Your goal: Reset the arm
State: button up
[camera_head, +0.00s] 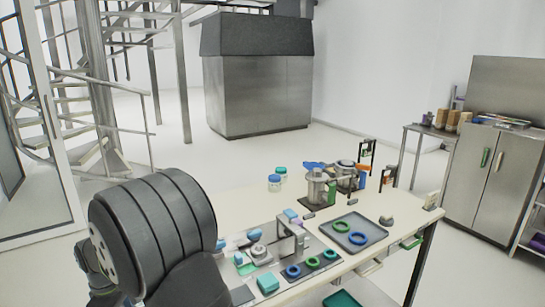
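A large dark grey ribbed link of my own arm (160,232) fills the lower left of the camera_head view, close to the camera. It hides the left part of the white worktable (225,203). I cannot make out my gripper or its fingers in this view, so its place and what it may hold are hidden.
The table holds a grey tray (371,242) with blue and green rings, a teal box (268,283), metal canisters (317,187), lidded jars (274,182) and a grey upright bracket (291,231). A metal cabinet (488,175) stands right. The floor behind is clear.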

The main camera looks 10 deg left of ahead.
notch_tip(320, 180, down, 6)
jog(key=shift+r, duration=0.2)
jog(key=r, duration=0.5)
jog(key=shift+w+d+r, duration=0.1)
jog(key=shift+w+d, duration=0.15)
jog(key=w+d+r, duration=0.6)
jog(key=d+r, duration=0.1)
jog(key=d, duration=0.3)
jog(key=w+a+r, duration=0.1)
jog(key=w+a, duration=0.2)
jog(key=w, duration=0.3)
jog(key=w+a+r, duration=0.1)
jog(key=w+a, duration=0.3)
jog(key=w, duration=0.3)
jog(key=shift+w+r, duration=0.15)
jog(key=shift+r, duration=0.15)
jog(key=s+d+f, duration=0.2)
jog(key=s, duration=0.5)
jog(key=s+d+f, duration=0.2)
jog(key=s+d, duration=0.1)
jog(key=s, duration=0.4)
jog(key=shift+d, duration=0.2)
